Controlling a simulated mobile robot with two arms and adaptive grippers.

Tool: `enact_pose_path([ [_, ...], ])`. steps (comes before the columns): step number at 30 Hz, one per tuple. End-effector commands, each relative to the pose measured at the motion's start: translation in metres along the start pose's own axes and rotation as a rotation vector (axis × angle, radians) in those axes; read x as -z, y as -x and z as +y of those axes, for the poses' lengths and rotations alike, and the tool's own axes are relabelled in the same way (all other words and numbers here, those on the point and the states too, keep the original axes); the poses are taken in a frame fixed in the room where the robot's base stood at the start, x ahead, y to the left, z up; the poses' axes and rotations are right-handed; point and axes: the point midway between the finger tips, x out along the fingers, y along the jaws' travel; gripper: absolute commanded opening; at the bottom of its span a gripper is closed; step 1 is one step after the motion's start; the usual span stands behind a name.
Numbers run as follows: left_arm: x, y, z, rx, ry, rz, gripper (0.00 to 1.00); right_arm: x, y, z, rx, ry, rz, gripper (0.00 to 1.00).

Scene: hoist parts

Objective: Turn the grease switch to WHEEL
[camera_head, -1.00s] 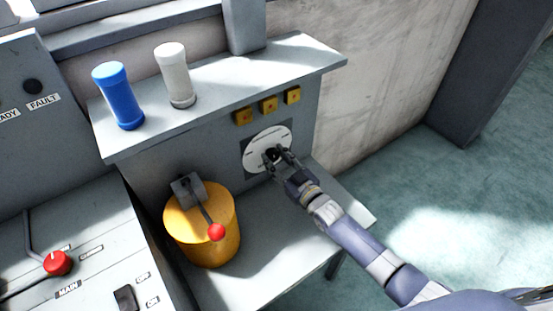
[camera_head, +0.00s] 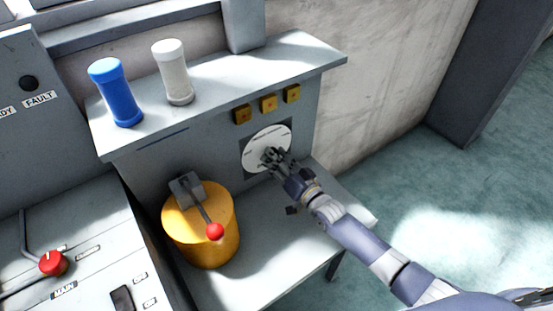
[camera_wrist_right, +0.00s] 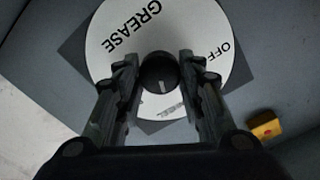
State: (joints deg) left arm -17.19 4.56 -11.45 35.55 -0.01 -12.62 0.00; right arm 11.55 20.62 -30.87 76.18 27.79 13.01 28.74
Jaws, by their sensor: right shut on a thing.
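The grease switch is a white round dial plate (camera_head: 261,140) on the upright panel. It also shows in the right wrist view (camera_wrist_right: 190,25), with GREASE and OFF printed on it and a faint, partly hidden label near the bottom. Its black knob (camera_wrist_right: 158,70) has a pale pointer line aimed down toward that faint label. My right gripper (camera_head: 272,158) is at the dial. In the right wrist view, its two fingers (camera_wrist_right: 159,75) are shut on the knob's sides. In the head view the fingers hide the knob. My left gripper is not in view.
A yellow canister (camera_head: 208,240) with a red-tipped lever stands on the bench left of my right arm. Yellow square buttons (camera_head: 268,103) sit above the dial. Blue (camera_head: 116,92) and white (camera_head: 174,72) cylinders stand on the shelf. A control console (camera_head: 75,240) is at the left.

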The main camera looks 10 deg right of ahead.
Motion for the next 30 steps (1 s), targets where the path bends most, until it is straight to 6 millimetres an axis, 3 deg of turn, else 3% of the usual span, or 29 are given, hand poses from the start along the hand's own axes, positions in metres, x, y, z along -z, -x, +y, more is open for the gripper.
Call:
enact_pose_path([
  [16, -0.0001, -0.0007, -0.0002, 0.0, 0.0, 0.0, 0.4, -0.0011, 0.0004, 0.0006, -0.001, -0.025, -0.003, 0.12],
  [17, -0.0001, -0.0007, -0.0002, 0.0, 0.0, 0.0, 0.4, -0.0011, 0.0004, 0.0006, -0.001, -0.025, -0.003, 0.38],
  [19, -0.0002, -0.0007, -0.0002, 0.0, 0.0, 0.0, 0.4, -0.001, 0.0004, 0.0006, -0.001, -0.025, -0.003, 0.54],
  [30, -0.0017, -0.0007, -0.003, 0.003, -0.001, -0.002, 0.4, -0.0004, 0.0014, 0.0004, -0.001, -0.025, -0.001, 0.56],
])
